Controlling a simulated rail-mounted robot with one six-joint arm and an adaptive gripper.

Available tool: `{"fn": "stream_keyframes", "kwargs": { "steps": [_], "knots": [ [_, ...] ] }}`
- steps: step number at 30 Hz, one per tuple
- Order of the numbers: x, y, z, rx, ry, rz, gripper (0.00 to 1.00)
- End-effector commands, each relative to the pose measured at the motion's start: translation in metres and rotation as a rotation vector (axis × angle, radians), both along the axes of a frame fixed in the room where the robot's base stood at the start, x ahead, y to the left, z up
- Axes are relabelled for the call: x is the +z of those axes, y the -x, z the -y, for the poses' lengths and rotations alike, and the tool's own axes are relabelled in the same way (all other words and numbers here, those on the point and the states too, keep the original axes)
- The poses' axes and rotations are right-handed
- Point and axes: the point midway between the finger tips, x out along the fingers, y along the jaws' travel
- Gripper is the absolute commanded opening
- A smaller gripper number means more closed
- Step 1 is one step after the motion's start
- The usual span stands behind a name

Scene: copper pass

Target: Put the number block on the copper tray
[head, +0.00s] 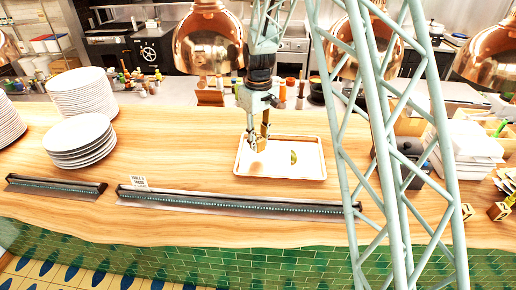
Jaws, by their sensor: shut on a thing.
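The copper tray (280,178) lies on the wooden counter, with a copper-coloured rim and a bright, pale inside. A small green thing (293,157) lies in it. My gripper (258,147) points down over the tray's left part. It is shut on a small wood-coloured block (253,145), taken to be the number block; no number can be read and the fingers partly hide it. I cannot tell whether the block touches the tray.
Plate stacks (83,135) stand at left. A dark ticket rail (240,202) and small sign (139,182) are in front. Copper lamps (208,45) hang above. Small wooden blocks (467,211) and white containers (468,145) are at right.

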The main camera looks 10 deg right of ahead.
Motion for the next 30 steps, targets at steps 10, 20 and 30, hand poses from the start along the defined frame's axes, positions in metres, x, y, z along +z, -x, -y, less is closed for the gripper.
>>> {"fn": "stream_keyframes", "kwargs": {
  "steps": [10, 20, 30],
  "knots": [
    [-0.027, -0.005, -0.001, 0.0, 0.0, -0.002, 0.12],
    [-0.036, -0.006, -0.001, 0.0, 0.0, 0.0, 0.12],
    [-0.039, -0.005, -0.001, 0.0, 0.0, 0.0, 0.24]
  ]
}}
